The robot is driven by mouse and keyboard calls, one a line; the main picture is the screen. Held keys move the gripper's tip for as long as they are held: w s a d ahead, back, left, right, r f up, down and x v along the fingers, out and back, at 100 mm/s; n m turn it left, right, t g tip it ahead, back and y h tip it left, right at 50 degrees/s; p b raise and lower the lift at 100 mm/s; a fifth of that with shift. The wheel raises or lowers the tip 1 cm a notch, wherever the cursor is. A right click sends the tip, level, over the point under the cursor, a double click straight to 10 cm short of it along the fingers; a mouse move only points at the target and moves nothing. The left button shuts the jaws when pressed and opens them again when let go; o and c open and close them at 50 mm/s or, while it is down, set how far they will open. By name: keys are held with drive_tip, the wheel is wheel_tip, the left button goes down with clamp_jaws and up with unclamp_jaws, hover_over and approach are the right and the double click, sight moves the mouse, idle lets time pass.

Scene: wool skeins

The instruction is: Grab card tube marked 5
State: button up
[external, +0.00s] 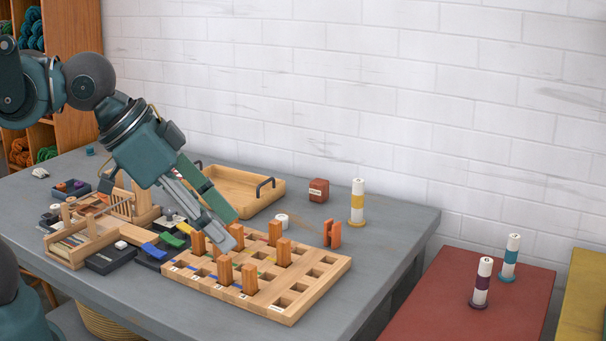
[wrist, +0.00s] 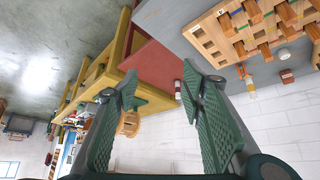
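Three white card tubes with coloured bands and round bases stand upright. The yellow-banded tube (external: 357,203) is at the far right of the grey table. The maroon-banded tube (external: 481,284) and the teal-banded tube (external: 511,258) are on the red surface to the right. Their tops carry small marks, too small to read for certain. The wrist view shows the yellow tube (wrist: 249,84) and a tube with a dark band (wrist: 178,89) beside the right finger. My gripper (external: 234,230) is open and empty, above the pegged board and apart from all tubes; its fingers are well spread in the wrist view (wrist: 160,84).
A wooden holed board (external: 290,309) with several orange blocks lies under my gripper. Behind it are a wooden tray (external: 235,185) with dark handles, a red-brown box (external: 319,190) and a white roll (external: 282,221). A gap separates the grey table from the red surface (external: 440,310).

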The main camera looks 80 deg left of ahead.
drive_tip(key=shift+c, duration=0.7)
drive_tip(key=shift+r, duration=2.65)
drive_tip(key=w+a+r+n+g+p, duration=0.1)
drive_tip(key=w+a+r+n, duration=0.1)
drive_tip(key=w+a+r, duration=0.3)
drive_tip(key=w+a+r+n+g+y+p, duration=0.1)
drive_tip(key=w+a+r, duration=0.15)
drive_tip(key=w, duration=0.45)
drive_tip(key=w+a+r+n+g+p, duration=0.1)
drive_tip(key=w+a+r+n, duration=0.15)
drive_tip(key=w+a, duration=0.3)
drive_tip(key=n+g+h+p, duration=0.1)
drive_tip(key=n+g+p, duration=0.35)
drive_tip(key=n, duration=0.25)
hover_over(359, 181)
wheel_tip(359, 181, down, 11)
wheel_tip(359, 181, down, 19)
drive_tip(key=shift+f, duration=0.45)
